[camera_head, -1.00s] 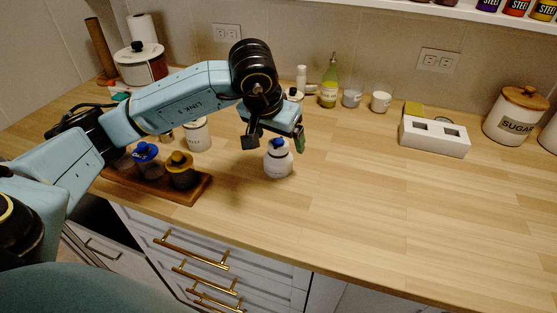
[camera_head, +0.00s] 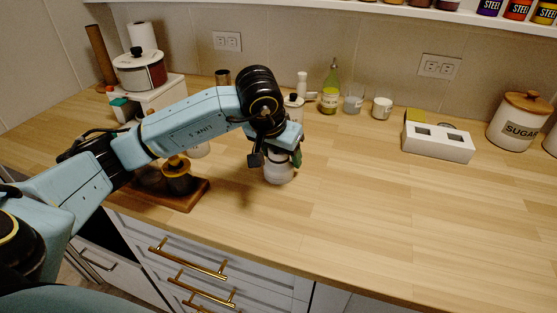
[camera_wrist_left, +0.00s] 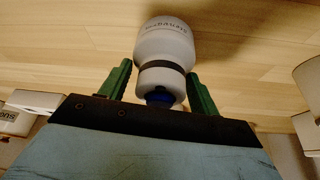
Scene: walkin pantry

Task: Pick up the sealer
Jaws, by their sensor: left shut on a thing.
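A white bottle (camera_head: 279,174) with a rounded body stands upright on the wooden counter. It also shows in the left wrist view (camera_wrist_left: 165,45), with a dark band at its neck, a blue top and small lettering that I cannot read clearly. I cannot tell for sure that it is the sealer. My left gripper (camera_head: 277,158) is above it and hides its top in the head view. In the left wrist view, the green fingers (camera_wrist_left: 158,75) are on both sides of its neck, shut on it. My right gripper is not in view.
A wooden tray (camera_head: 190,200) with dark jars lies left of the bottle, partly behind my arm. A white block with square openings (camera_head: 437,145) and a sugar canister (camera_head: 517,118) are at the right. A green bottle (camera_head: 330,95) stands at the back. The counter's right front is clear.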

